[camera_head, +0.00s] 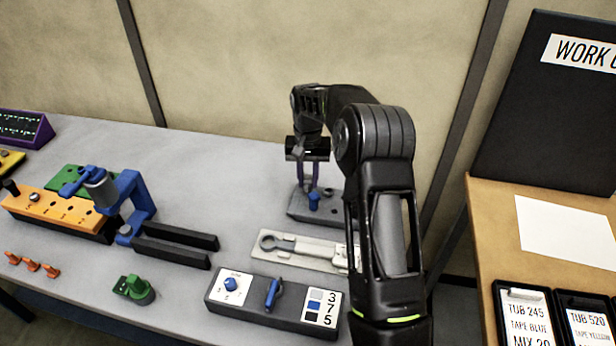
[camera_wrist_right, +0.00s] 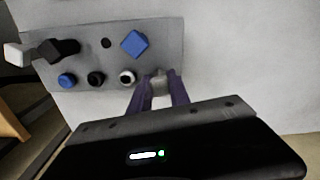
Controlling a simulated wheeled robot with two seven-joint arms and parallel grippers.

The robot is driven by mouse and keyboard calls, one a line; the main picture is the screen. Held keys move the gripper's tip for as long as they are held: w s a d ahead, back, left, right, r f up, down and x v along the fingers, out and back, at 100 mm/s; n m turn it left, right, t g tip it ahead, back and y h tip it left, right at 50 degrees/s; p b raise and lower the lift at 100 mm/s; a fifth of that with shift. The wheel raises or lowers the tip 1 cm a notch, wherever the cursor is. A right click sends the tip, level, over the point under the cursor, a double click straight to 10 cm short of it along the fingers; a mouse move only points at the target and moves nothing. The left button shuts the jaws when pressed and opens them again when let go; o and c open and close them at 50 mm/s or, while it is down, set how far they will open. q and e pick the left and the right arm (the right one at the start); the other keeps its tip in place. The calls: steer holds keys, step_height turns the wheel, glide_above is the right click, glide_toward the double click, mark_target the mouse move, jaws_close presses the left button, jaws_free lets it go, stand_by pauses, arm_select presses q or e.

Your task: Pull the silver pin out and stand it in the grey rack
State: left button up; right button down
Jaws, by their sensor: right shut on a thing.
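My left gripper is not in view.
The rack carries a blue square-headed piece (camera_wrist_right: 134,43), round blue (camera_wrist_right: 67,80) and black (camera_wrist_right: 96,79) pieces and a dark hole (camera_wrist_right: 106,43). A tool tray (camera_head: 290,250) and grey switch box (camera_head: 255,296) lie in front. An orange block (camera_head: 55,207) and blue clamp (camera_head: 135,195) stand left.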

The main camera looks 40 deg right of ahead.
steer(key=shift+f, duration=0.25)
steer(key=c, duration=1.1)
jaws_free()
steer(key=shift+c, duration=0.2)
steer(key=shift+r, duration=0.2)
step_height(320, 180, up, 7)
steer(key=shift+f+p, duration=0.1)
steer(key=shift+p, duration=1.1)
steer(key=shift+r, duration=0.35)
steer(key=shift+r, duration=0.1)
step_height(320, 180, up, 7)
